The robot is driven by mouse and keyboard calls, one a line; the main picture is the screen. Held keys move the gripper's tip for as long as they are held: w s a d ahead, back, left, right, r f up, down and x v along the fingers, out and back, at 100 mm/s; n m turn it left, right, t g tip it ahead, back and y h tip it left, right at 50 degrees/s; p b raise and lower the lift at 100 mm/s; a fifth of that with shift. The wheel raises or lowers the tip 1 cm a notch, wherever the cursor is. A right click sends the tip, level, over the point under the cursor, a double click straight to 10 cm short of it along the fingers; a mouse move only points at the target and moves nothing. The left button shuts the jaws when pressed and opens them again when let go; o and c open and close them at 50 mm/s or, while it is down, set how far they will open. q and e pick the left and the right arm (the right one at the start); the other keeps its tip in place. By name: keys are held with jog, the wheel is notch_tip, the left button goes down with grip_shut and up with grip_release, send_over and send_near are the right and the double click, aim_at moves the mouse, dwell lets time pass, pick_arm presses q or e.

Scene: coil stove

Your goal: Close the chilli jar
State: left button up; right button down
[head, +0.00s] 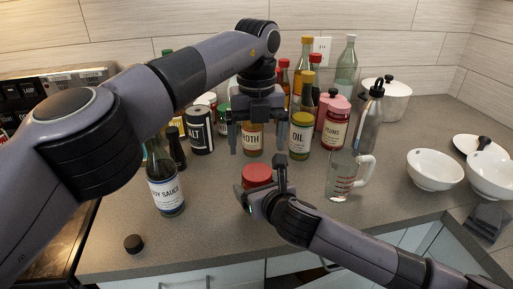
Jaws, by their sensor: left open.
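A red round top (257,174), probably of the chilli jar, stands near the counter's front middle. Its lower part and any label are hidden behind my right gripper, so I cannot tell if it is a lid on the jar. My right gripper (262,186) is right at it, with one finger on its left and one on its right; whether they touch it is unclear. My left gripper (256,142) points down with fingers spread and empty, above and behind the red top, in front of the broth bottle (253,145).
A soy sauce bottle (166,190) stands at left, and a small dark cap (134,243) lies near the front edge. An oil jar (300,140), a glass measuring jug (341,180) and a metal bottle (369,125) stand right. White bowls (435,170) are farther right. The front left counter is mostly clear.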

aim_at(257, 171)
pick_arm(q)
jog(key=shift+r+n, duration=0.3)
jog(key=shift+r, duration=0.1)
jog(key=shift+f, duration=4.05)
jog(key=c, duration=1.1)
jog(key=shift+m, duration=1.7)
